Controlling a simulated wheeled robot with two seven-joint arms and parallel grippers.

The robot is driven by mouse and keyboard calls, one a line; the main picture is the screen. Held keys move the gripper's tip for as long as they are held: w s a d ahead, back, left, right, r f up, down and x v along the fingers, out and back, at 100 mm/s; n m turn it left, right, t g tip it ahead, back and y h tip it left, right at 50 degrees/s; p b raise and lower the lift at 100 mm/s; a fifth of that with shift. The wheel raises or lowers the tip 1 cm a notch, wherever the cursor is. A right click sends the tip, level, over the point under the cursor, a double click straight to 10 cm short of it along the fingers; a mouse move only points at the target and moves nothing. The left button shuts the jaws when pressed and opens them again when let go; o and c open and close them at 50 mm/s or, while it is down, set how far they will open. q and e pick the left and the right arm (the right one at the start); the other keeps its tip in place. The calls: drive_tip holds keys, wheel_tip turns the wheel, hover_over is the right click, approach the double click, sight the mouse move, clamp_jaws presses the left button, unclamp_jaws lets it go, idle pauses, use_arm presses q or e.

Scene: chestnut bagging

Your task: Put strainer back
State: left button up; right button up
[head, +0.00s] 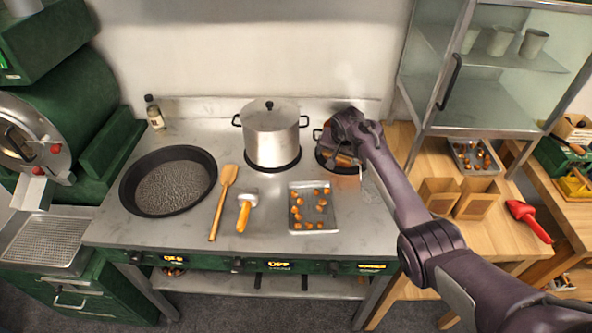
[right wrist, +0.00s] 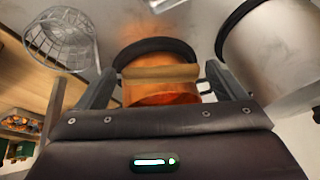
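The strainer (right wrist: 62,38), a pale wire-mesh basket, shows at the upper left of the right wrist view, beside my gripper and apart from it. I cannot tell whether the fingers touch the handle's ends. My left gripper is out of view.
A steel pot (head: 271,138) stands close left of my right gripper. Paper bags (head: 439,194) and a red scoop (head: 528,220) are on the right table, below a glass cabinet.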

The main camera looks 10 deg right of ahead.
drive_tip(key=shift+o, duration=0.7)
